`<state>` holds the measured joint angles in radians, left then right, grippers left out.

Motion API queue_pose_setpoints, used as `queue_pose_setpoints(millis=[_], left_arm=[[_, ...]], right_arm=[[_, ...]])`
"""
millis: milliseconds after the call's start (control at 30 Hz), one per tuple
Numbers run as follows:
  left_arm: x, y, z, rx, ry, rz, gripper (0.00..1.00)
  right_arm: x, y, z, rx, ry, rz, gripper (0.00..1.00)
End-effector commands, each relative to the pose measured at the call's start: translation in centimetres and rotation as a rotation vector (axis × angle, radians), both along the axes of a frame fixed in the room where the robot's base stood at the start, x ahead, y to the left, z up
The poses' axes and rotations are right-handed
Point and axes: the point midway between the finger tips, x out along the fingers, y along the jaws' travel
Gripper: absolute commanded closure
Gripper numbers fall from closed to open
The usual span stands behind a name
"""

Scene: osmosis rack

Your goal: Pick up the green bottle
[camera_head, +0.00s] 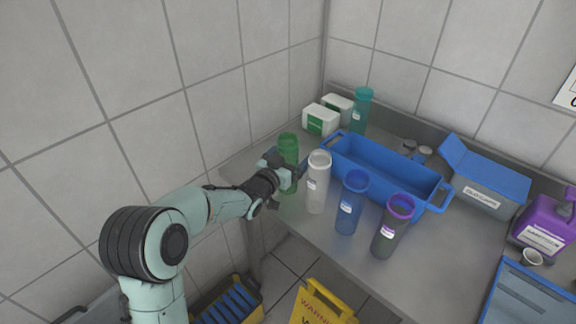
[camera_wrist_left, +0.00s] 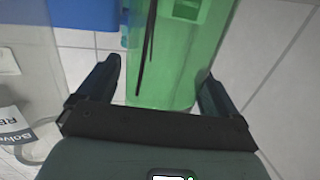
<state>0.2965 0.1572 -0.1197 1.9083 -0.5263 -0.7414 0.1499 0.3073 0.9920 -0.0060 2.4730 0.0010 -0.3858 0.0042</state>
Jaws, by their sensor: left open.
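The green bottle (camera_head: 288,147) stands upright at the left end of the metal table in the head view. My left gripper (camera_head: 287,172) is at the bottle, in front of its middle part, and hides some of it. In the left wrist view the green bottle (camera_wrist_left: 172,60) fills the space between the two spread fingers of my left gripper (camera_wrist_left: 160,88). The fingers are open, one on each side of the bottle. I cannot tell whether either touches it. My right gripper is not in view.
A white bottle (camera_head: 318,183) stands close to the right of my left gripper, then a blue bottle (camera_head: 350,205) and a grey bottle with a purple lid (camera_head: 391,230). A blue bin (camera_head: 385,172) and a teal bottle (camera_head: 361,112) are behind. A yellow warning sign (camera_head: 320,305) stands below.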

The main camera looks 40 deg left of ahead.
Motion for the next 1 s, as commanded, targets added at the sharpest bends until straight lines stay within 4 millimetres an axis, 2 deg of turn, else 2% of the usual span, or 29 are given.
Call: queue_pose_setpoints(millis=[200, 267, 300, 367, 400, 667, 767, 867, 1000], left_arm=[[0.1, 0.0, 0.0, 0.000, 0.000, 0.000, 0.07], [0.1, 0.0, 0.0, 0.000, 0.000, 0.000, 0.23], [0.1, 0.0, 0.0, 0.000, 0.000, 0.000, 0.36], [0.1, 0.0, 0.0, 0.000, 0.000, 0.000, 0.55], [0.1, 0.0, 0.0, 0.000, 0.000, 0.000, 0.62], [0.1, 0.0, 0.1, 0.000, -0.001, 0.000, 0.62], [0.1, 0.0, 0.8, 0.001, -0.004, 0.000, 0.62], [0.1, 0.0, 2.3, 0.001, -0.007, 0.000, 0.62], [0.1, 0.0, 5.8, 0.003, -0.010, -0.001, 0.62]], right_arm=[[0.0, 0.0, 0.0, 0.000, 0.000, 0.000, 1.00], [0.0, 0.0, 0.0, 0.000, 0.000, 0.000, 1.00], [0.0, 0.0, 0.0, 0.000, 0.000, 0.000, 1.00], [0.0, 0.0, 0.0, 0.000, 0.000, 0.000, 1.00], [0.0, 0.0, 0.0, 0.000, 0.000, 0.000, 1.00], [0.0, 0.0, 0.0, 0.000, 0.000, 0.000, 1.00], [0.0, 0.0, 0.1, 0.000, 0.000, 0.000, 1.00], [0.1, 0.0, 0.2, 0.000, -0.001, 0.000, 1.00], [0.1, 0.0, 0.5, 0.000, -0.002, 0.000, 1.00]])
